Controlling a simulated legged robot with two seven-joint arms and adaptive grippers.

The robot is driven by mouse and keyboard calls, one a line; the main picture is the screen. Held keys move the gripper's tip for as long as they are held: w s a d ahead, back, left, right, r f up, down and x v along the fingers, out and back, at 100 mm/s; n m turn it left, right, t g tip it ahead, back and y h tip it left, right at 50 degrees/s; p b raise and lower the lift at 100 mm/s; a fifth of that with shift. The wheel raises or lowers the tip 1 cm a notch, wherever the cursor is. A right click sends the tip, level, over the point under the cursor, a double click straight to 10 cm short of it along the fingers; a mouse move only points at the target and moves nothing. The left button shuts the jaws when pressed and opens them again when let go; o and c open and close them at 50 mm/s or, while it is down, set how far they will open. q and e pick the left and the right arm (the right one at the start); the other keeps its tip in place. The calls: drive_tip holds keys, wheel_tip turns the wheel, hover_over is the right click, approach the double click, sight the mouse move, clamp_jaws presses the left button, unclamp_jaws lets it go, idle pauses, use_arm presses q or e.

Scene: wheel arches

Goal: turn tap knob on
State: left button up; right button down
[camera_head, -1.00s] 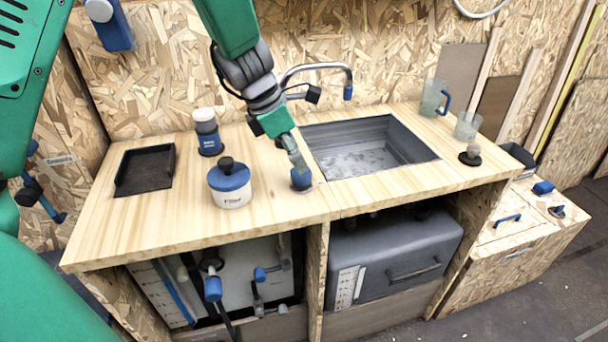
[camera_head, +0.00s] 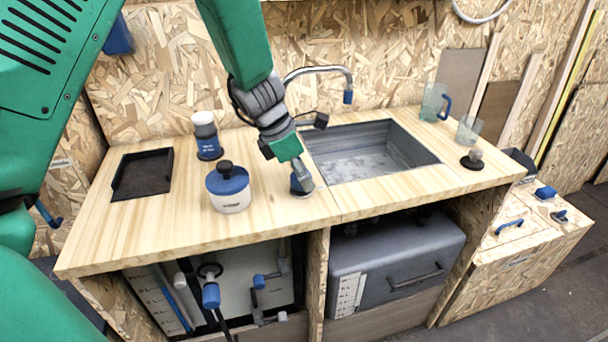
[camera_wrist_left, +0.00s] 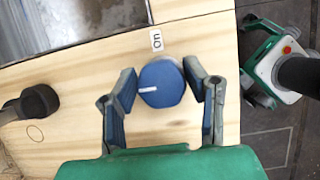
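The tap knob (camera_wrist_left: 161,84) is a round blue knob with a white line pointing left in the left wrist view. An "on" label (camera_wrist_left: 156,40) lies on the counter above it there. My left gripper (camera_wrist_left: 160,81) has its two fingers on either side of the knob, close to its edges; I cannot tell whether they touch. In the head view the left gripper (camera_head: 301,180) points down over the knob (camera_head: 297,188), which is partly hidden by the fingers. The tap (camera_head: 325,71) arches over the sink (camera_head: 385,150). My right gripper is not recognisable in either view.
A blue-lidded pot (camera_head: 229,188) stands left of the knob, with a blue-and-white jar (camera_head: 207,136) behind and a black tray (camera_head: 143,174) farther left. A small dark stopper (camera_head: 473,160) and clear cups (camera_head: 469,130) are right of the sink. The front-middle counter is clear.

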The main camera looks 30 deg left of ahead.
use_arm(q)
drive_tip(key=shift+s+a+f, duration=0.1)
drive_tip(key=shift+s, duration=0.05)
drive_tip(key=shift+p, duration=0.4)
drive_tip(key=shift+m+p, duration=0.6)
drive_tip(key=shift+p, duration=0.1)
drive_tip(key=m+g+p, duration=0.1)
drive_tip(key=m+p, duration=0.2)
drive_tip(key=p, duration=0.1)
drive_tip(key=m+g+h+p, duration=0.1)
drive_tip(key=m+p, duration=0.2)
drive_tip(key=p, duration=0.1)
drive_tip(key=shift+s+m+g+h, duration=0.1)
drive_tip(key=shift+m+g+h, duration=0.2)
drive_tip(key=shift+m+g, duration=0.1)
drive_tip(key=shift+m+g+p, duration=0.4)
drive_tip(key=shift+m+p, duration=0.35)
drive_tip(key=shift+m, duration=0.25)
drive_tip(key=m+g+p, duration=0.1)
drive_tip(key=m, duration=0.1)
drive_tip(key=shift+m, duration=0.3)
drive_tip(key=m, duration=0.2)
drive_tip(key=m+g+y, duration=0.1)
drive_tip(key=m, duration=0.2)
drive_tip(key=shift+a+g+p, duration=0.1)
drive_tip(key=shift+g+p, duration=0.2)
drive_tip(key=shift+p, duration=0.05)
drive_tip(key=shift+w, duration=0.2)
